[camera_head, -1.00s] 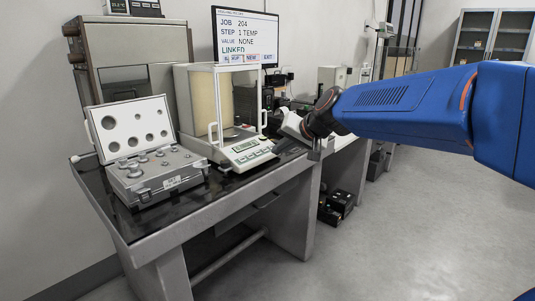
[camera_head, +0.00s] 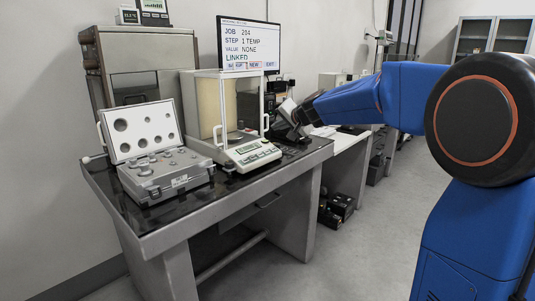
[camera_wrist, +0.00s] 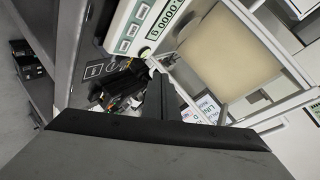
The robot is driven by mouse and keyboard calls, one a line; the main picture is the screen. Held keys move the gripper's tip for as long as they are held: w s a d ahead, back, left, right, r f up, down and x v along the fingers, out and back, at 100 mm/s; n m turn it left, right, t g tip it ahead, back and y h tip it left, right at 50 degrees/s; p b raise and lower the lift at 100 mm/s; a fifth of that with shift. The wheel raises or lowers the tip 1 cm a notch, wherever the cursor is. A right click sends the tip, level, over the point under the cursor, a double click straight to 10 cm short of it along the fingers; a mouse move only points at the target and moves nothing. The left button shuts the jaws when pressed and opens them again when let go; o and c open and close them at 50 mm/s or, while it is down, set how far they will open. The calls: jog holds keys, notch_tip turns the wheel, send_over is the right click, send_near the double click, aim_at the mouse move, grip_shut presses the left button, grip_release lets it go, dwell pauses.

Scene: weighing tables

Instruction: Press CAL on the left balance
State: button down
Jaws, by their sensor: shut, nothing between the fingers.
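The balance (camera_head: 249,154) with a glass draft shield stands on the dark-topped table, right of the weight case. Its front panel has a lit display and a row of keys. The panel also shows at the top of the wrist view (camera_wrist: 119,31), with the display reading zeros and pale keys. I cannot read which key is CAL. My gripper (camera_head: 288,131) is at the right side of the balance, partly hidden by its own wrist. In the wrist view my gripper (camera_wrist: 156,77) is shut and empty, its tips close to the panel's edge; contact cannot be told.
An open weight case (camera_head: 168,178) sits on the table's left. A monitor (camera_head: 248,44) stands behind the balance, showing job 204. Dark small items lie right of the balance. Black boxes (camera_head: 336,208) are on the floor beneath.

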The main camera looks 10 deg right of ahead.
jog(key=shift+w+a+f, duration=0.3)
jog(key=shift+w+f, duration=0.1)
jog(key=shift+f, duration=1)
jog(key=shift+w+a+f, duration=0.3)
jog(key=shift+w+f, duration=0.15)
jog(key=shift+f, duration=0.9)
jog(key=shift+w+a+f, duration=0.3)
jog(key=shift+w+f, duration=0.1)
jog(key=shift+f, duration=1)
jog(key=shift+w+a+f, duration=0.15)
jog(key=shift+w+f, duration=0.1)
jog(key=shift+f, duration=0.5)
jog(key=shift+s+r, duration=0.25)
jog(key=shift+r, duration=0.5)
jog(key=shift+s+d+r, duration=0.2)
jog(key=shift+s+r, duration=0.05)
jog(key=shift+r, duration=0.55)
jog(key=shift+s+d+r, duration=0.2)
jog(key=shift+d+r, duration=0.05)
jog(key=shift+r, duration=0.55)
jog(key=shift+s+d+r, duration=0.2)
jog(key=shift+s+r, duration=0.05)
jog(key=shift+r, duration=0.55)
